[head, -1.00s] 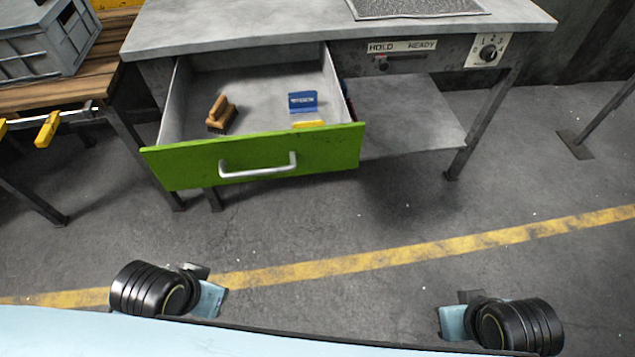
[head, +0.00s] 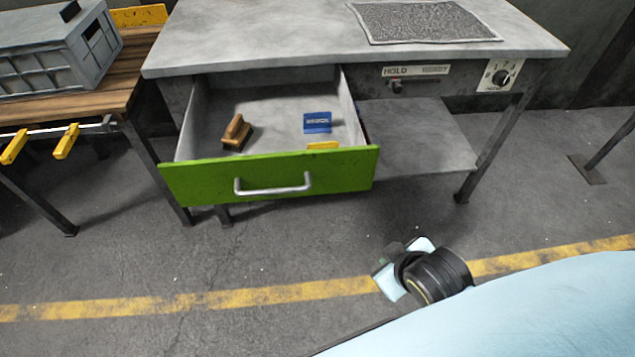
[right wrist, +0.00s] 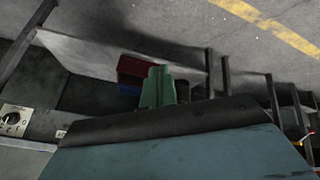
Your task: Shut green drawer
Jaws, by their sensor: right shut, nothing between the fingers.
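The green drawer (head: 208,184) stands pulled out of the grey workbench in the head view. Its green front has a silver bar handle (head: 273,190). Inside lie a wooden brush (head: 236,131), a blue item (head: 317,123) and a yellow item (head: 323,145). In the right wrist view, the green fingers of my right gripper (right wrist: 158,87) appear shut and empty, partly hidden behind a dark edge. The green drawer front cannot be made out in that view. My left gripper is out of view.
The workbench (head: 250,40) carries a dark mat (head: 425,22), a dial panel (head: 499,76) and a lower shelf (head: 425,140).

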